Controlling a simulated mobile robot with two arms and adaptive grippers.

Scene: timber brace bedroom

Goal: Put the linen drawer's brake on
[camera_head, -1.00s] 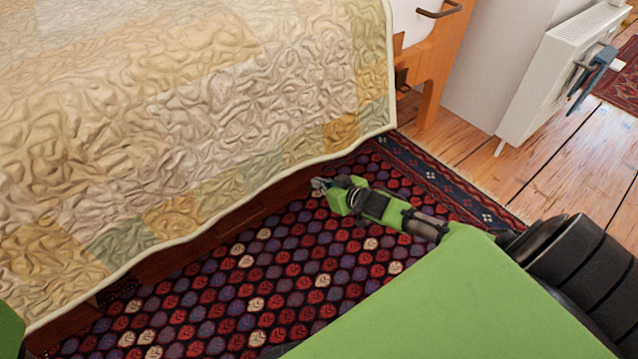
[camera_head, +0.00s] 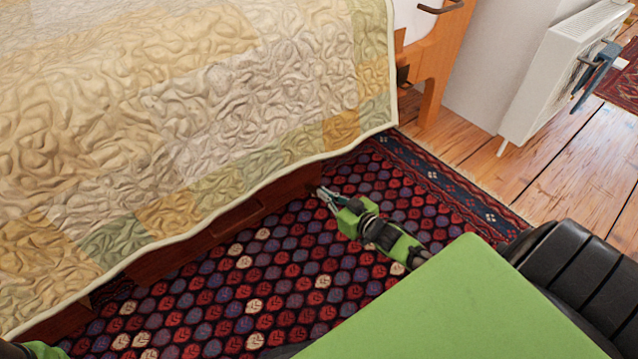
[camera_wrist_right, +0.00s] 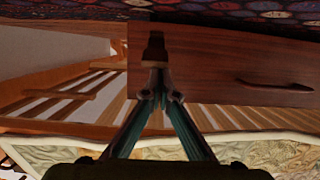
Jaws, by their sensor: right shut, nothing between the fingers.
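The linen drawer (camera_head: 205,240) is a reddish-brown wooden front low under the quilt's hem. In the right wrist view, which looks upside down, its plain front (camera_wrist_right: 225,65) carries a handle at the right. A small brown piece, seemingly the brake lever (camera_wrist_right: 155,47), sits near the end of the drawer front. My right gripper (camera_head: 324,193) is low over the rug beside the drawer's far end. In the wrist view its fingertips (camera_wrist_right: 160,95) are together and empty, close to the brown piece; I cannot tell whether they touch it.
The quilt (camera_head: 200,120) hangs over the bed's side, above the drawer. Bed slats (camera_wrist_right: 95,95) show in the wrist view. A patterned rug (camera_head: 290,275) covers the floor here.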

